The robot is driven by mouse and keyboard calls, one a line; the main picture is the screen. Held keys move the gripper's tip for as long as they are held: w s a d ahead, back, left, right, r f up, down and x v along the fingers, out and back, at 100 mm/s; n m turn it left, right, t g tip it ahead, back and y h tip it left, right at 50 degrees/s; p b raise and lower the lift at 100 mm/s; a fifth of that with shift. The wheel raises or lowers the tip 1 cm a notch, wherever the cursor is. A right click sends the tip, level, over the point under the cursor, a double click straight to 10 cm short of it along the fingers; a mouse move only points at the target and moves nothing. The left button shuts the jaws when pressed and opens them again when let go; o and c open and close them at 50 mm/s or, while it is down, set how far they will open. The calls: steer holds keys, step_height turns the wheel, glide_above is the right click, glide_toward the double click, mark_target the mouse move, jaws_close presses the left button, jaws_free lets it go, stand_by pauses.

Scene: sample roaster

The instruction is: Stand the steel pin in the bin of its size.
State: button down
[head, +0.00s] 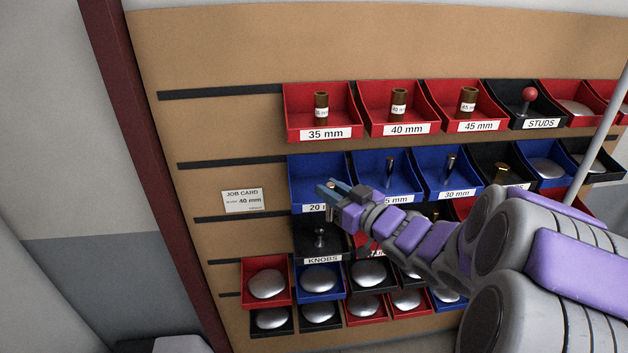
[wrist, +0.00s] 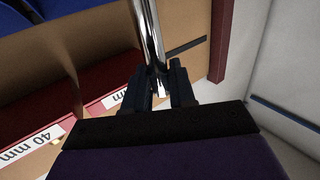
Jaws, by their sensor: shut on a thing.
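The steel pin (wrist: 149,35) is shiny and long, and in the wrist view it stands between the two dark fingers of my gripper (wrist: 159,78). In the head view my gripper (head: 330,187) is in front of the blue 20 mm bin (head: 300,170) and hides part of its label; I cannot make out the pin clearly there. The 20 mm bin shows no pin in its visible part. Right of it, a blue bin (head: 376,163) with a label ending in "5 mm" and the blue 30 mm bin (head: 425,160) each hold an upright steel pin.
Above are red bins marked 35 mm (head: 297,100), 40 mm (head: 372,95) and 45 mm (head: 440,92), each with a brown cylinder. The knobs bin (head: 301,237) is just below my gripper. A job card (head: 242,200) on the board at left reads 40 mm.

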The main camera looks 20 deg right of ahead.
steer(key=w+d+p, duration=0.1)
steer(key=w+d, duration=0.1)
steer(key=w, duration=0.7)
steer(key=w+d+p, duration=0.1)
steer(key=w+d, duration=0.1)
steer(key=w, duration=0.7)
steer(key=f, duration=0.6)
steer(key=shift+w+d+f+p, duration=0.2)
steer(key=shift+w+d+p, duration=0.1)
steer(key=shift+w+p, duration=0.1)
steer(key=shift+w+f, duration=0.15)
steer(key=shift+d+f, duration=0.15)
steer(key=shift+d, duration=0.9)
steer(key=c, duration=1.2)
jaws_free()
steer(key=shift+d+f, duration=0.1)
steer(key=shift+d, duration=0.5)
steer(key=shift+o, duration=1.4)
steer(key=shift+a, duration=1.45)
